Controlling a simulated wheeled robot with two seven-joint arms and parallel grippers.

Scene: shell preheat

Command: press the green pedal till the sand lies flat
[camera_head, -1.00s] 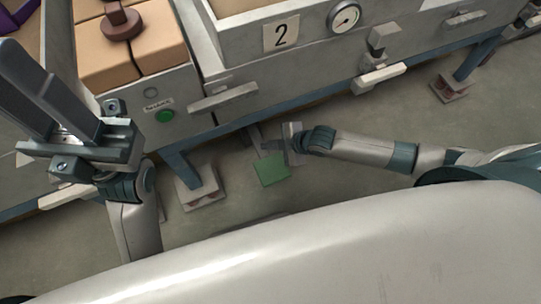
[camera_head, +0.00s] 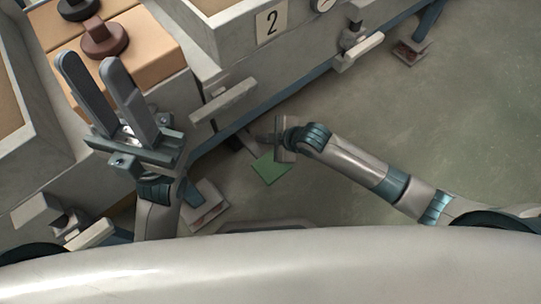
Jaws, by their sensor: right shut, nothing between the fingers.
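The green pedal (camera_head: 271,168) lies low near the floor, in front of the bench. My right gripper (camera_head: 268,138) is shut and empty, just above and behind the pedal in the picture. I cannot tell whether it touches the pedal. My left gripper (camera_head: 92,64) is open and empty, raised high at the left, fingers pointing up the picture. Sandy tan fill (camera_head: 205,5) shows only as a sliver in the box marked 2 at the top. Its surface is mostly out of view.
The box with the number 2 plate (camera_head: 271,22) stands on the bench, a gauge (camera_head: 323,4) beside it. Tan blocks with a brown knob (camera_head: 105,40) stand at upper left. Another walled box (camera_head: 45,150) is at far left. The floor (camera_head: 400,120) at right is clear.

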